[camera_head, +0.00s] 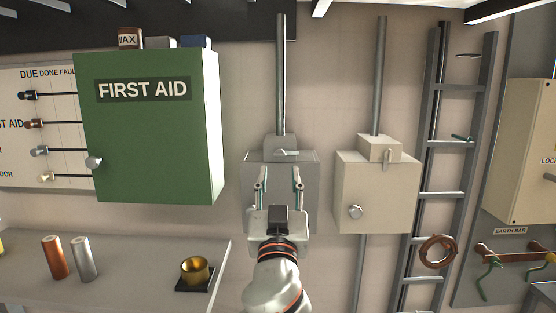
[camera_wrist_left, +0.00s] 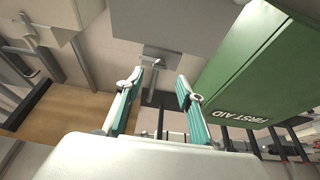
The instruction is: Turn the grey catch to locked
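The grey catch (camera_head: 287,153) is a small light lever on the housing at the top of a grey wall box (camera_head: 250,166), and lies roughly level in the head view. The catch also shows beyond the fingers in the left wrist view (camera_wrist_left: 162,62). My left gripper (camera_head: 280,172) is in front of the grey box, just below the catch. Its two fingers are apart, with nothing between them; they also show open in the left wrist view (camera_wrist_left: 156,84). The gripper hides part of the box front. I see no locked mark. My right gripper is not in view.
A green first aid cabinet (camera_head: 150,135) stands out from the wall left of the gripper. A beige box (camera_head: 375,195) with its own catch (camera_head: 387,159) and knob is to the right. A shelf (camera_head: 130,265) holds cylinders and a brass cup (camera_head: 195,270). A ladder (camera_head: 440,195) stands further right.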

